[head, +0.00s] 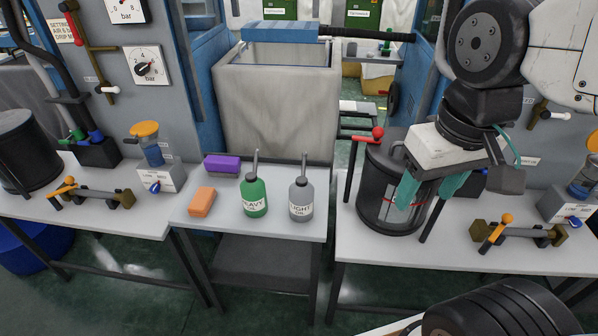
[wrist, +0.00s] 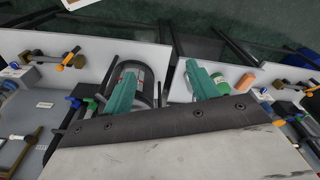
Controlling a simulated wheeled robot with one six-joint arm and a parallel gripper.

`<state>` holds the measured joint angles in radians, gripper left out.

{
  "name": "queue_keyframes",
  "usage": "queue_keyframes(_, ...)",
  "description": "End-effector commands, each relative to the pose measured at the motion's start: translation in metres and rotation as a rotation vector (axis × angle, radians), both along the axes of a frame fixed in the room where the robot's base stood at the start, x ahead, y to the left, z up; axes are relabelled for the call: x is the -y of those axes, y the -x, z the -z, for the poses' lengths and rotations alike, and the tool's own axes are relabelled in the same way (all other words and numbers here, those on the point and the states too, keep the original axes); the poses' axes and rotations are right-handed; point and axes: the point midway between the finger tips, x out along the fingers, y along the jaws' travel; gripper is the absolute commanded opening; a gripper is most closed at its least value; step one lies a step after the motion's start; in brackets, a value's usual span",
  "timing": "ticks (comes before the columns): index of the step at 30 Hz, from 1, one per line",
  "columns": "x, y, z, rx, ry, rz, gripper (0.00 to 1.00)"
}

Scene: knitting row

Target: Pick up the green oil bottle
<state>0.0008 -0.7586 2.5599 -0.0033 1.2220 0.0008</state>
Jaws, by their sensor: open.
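The green oil bottle (head: 254,196), labelled HEAVY OIL, stands upright on the middle table in the head view, its thin spout pointing up. A grey bottle (head: 301,201), labelled LIGHT OIL, stands just to its right, a small gap between them. My gripper (head: 429,189) is open, teal fingers apart, with nothing seen between them. It is well to the right of the green bottle, in front of the black cylinder. In the wrist view my gripper (wrist: 161,88) spreads over the table gap; a green patch beside the right finger may be the bottle, mostly hidden.
An orange block (head: 202,201) and a purple block (head: 222,164) lie left of the bottles. A black cylinder (head: 376,190) with a red-knobbed lever stands on the right table. Narrow gaps separate the tables. The middle table's front strip is clear.

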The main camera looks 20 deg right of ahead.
Motion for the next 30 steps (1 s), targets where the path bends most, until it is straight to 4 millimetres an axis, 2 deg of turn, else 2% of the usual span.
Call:
queue_keyframes(1, 0.004, -0.007, 0.001, 0.005, 0.0, 0.007, 0.73)
queue_keyframes(3, 0.007, -0.026, 0.006, 0.024, -0.001, 0.005, 0.9)
queue_keyframes(5, 0.006, -0.047, 0.012, 0.053, -0.001, -0.008, 0.9)
queue_keyframes(8, -0.003, -0.093, 0.028, 0.129, -0.003, -0.042, 0.9)
queue_keyframes(12, -0.024, -0.162, 0.06, 0.263, -0.014, -0.097, 0.9)
queue_keyframes(18, -0.064, -0.243, 0.111, 0.465, -0.042, -0.172, 0.9)
queue_keyframes(21, -0.089, -0.274, 0.138, 0.565, -0.062, -0.211, 0.9)
queue_keyframes(24, -0.116, -0.296, 0.166, 0.663, -0.092, -0.252, 0.9)
queue_keyframes(30, -0.166, -0.318, 0.221, 0.856, -0.15, -0.319, 0.9)
